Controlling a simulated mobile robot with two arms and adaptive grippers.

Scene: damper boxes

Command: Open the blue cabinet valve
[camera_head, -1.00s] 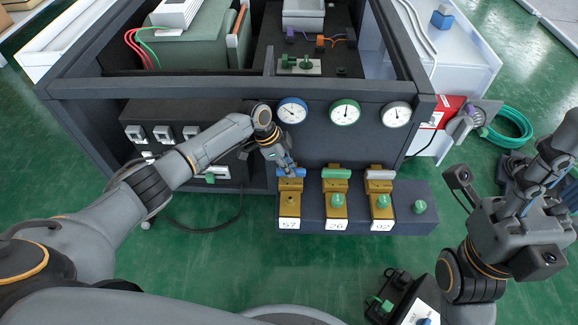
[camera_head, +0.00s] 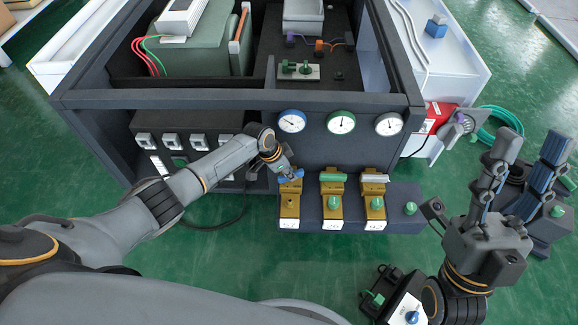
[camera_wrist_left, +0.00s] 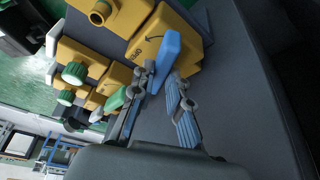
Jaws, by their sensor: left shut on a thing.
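The blue valve handle (camera_head: 297,174) sits on the leftmost brass valve (camera_head: 289,200) of a row in front of the dark cabinet. My left gripper (camera_head: 284,169) is at this handle and partly hides it. In the left wrist view the blue handle (camera_wrist_left: 167,57) passes between the fingertips of my left gripper (camera_wrist_left: 159,82), which is shut on it. A green handle (camera_head: 332,177) and a grey handle (camera_head: 375,178) top the other two valves. My right gripper (camera_head: 520,160) is raised at the right, fingers spread, with nothing between them.
White, green and blue-rimmed gauges, including a blue one (camera_head: 292,121), line the cabinet front above the valves. A green knob (camera_head: 410,208) stands right of them. A red box (camera_head: 438,113) and a green hose (camera_head: 500,125) lie further right.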

